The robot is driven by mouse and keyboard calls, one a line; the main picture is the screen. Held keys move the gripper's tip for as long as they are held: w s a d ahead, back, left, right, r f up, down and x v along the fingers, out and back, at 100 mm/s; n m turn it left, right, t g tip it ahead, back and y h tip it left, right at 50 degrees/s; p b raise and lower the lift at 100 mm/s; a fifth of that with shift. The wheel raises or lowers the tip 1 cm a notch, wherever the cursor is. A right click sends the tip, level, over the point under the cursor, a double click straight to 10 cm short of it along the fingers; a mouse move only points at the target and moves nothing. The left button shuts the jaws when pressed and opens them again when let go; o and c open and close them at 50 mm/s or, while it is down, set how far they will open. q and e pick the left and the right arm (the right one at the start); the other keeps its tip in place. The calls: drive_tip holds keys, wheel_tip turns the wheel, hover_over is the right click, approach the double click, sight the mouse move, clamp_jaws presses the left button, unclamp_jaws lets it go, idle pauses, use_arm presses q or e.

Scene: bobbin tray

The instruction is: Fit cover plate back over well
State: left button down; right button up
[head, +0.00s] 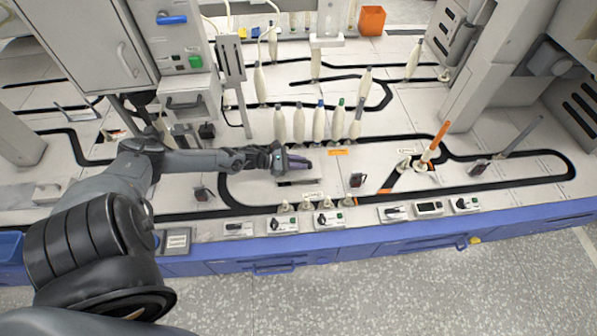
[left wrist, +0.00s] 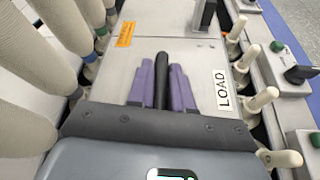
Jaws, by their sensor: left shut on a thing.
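My left gripper (head: 302,162) reaches in from the left over the middle of the bench. In the left wrist view its purple fingers (left wrist: 163,88) are closed on a black bar-shaped handle (left wrist: 163,72), which looks like the cover plate's handle. The plate itself is mostly hidden by the gripper, and I cannot tell whether it rests on the bench or hangs just above it. In the head view a dark strip (head: 297,182) shows just below the fingers; I cannot tell whether it is the well or a shadow. My right gripper is not in view.
Several cream bobbins (head: 319,124) stand behind the gripper, close to its left side in the wrist view. A LOAD label (left wrist: 222,90) and several short pegs (left wrist: 262,100) lie on the other side. Control boxes (head: 282,225) line the front edge. A small dark block (head: 357,180) stands to the right.

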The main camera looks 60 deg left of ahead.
use_arm(q)
drive_tip(key=shift+s+a+f, duration=0.1)
drive_tip(key=shift+a+f, duration=0.05)
drive_tip(key=shift+f, duration=0.2)
wheel_tip(320, 180, down, 3)
drive_tip(key=b, duration=0.3)
drive_tip(key=shift+f, duration=0.2)
drive_tip(key=shift+r, duration=0.1)
drive_tip(key=c, duration=1.3)
unclamp_jaws()
drive_tip(key=shift+s+f, duration=0.1)
drive_tip(key=shift+f, duration=0.15)
drive_tip(key=shift+c, duration=0.2)
drive_tip(key=o, duration=0.3)
